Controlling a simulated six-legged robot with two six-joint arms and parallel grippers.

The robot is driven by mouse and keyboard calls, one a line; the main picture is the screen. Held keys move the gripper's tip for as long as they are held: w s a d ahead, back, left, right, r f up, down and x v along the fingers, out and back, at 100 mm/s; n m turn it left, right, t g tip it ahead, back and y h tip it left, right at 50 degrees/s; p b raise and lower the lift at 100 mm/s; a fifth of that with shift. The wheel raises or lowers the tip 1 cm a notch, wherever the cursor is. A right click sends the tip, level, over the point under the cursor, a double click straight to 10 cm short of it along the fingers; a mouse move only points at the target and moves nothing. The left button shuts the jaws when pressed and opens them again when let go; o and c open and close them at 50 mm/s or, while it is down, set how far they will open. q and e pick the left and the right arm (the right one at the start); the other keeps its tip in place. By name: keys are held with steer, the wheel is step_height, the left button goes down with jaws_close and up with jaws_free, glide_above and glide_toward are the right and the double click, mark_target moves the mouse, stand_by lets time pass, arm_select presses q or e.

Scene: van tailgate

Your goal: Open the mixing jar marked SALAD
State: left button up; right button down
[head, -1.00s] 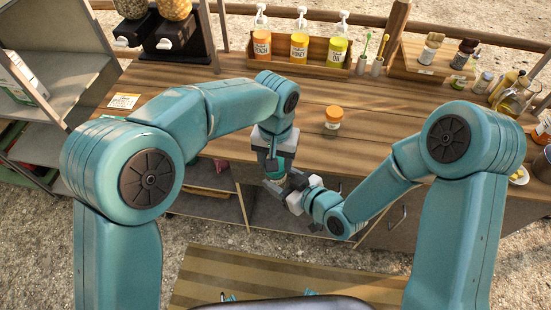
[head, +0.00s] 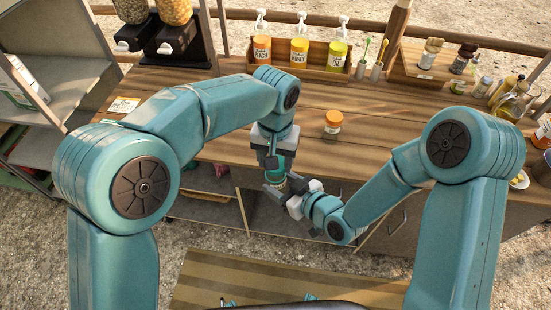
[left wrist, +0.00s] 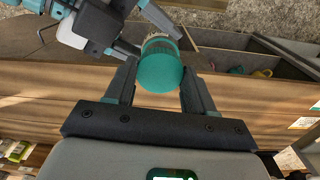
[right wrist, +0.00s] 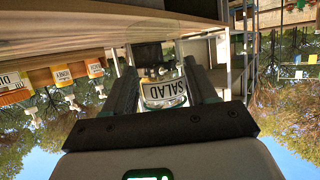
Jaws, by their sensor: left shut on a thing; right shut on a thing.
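The SALAD jar (right wrist: 163,92) is a clear jar with a white label, shown upside down in the right wrist view. My right gripper (right wrist: 163,84) is shut on its body. The jar's round teal lid (left wrist: 160,68) faces the left wrist camera. My left gripper (left wrist: 160,88) is shut on the lid, one finger on each side. In the head view, my left gripper (head: 272,166) and my right gripper (head: 283,188) meet in front of the counter's front edge and largely hide the jar. I cannot tell whether the lid is loose on the jar.
On the wooden counter (head: 400,105), an orange-lidded jar (head: 333,120) stands just beyond my grippers. A rack (head: 335,70) of pump bottles stands at the back. Bottles and a raised shelf (head: 420,72) are at the right. The counter's middle is otherwise clear.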

arm_select(q)
steer(key=shift+r, duration=0.1)
steer(key=shift+r, duration=1.95)
